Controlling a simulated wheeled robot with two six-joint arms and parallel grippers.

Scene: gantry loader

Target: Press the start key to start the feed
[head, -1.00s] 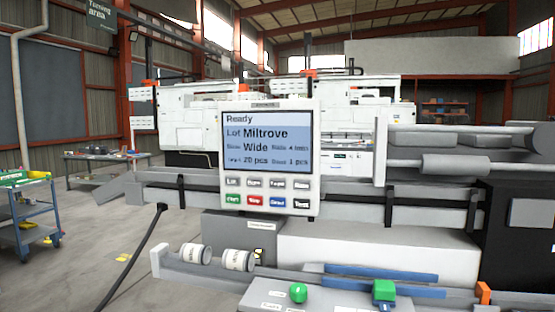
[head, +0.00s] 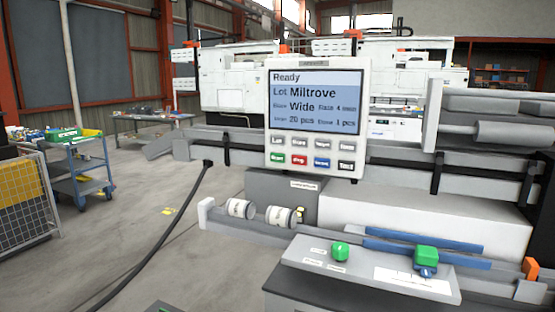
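The control panel (head: 365,110) is a light grey box with a blue screen (head: 318,102) and two rows of keys, facing me just right of the middle. The screen reads Ready, Lot Miltrove, Wide, 20 pcs. The green key (head: 277,158) at the left end of the bottom row seems to read Start, in small blurred letters. Right of it are a red stop key (head: 299,160), a blue key (head: 322,162) and a Test key (head: 346,164). Neither of my grippers shows in the head view, and nothing touches the panel.
Below the panel, a grey ledge (head: 310,258) carries a green knob (head: 340,251) and a green block (head: 426,259). Two pale cylinders (head: 279,216) lie in a rail to the left. A black cable (head: 160,250) runs to the floor. A blue cart (head: 78,185) stands at left.

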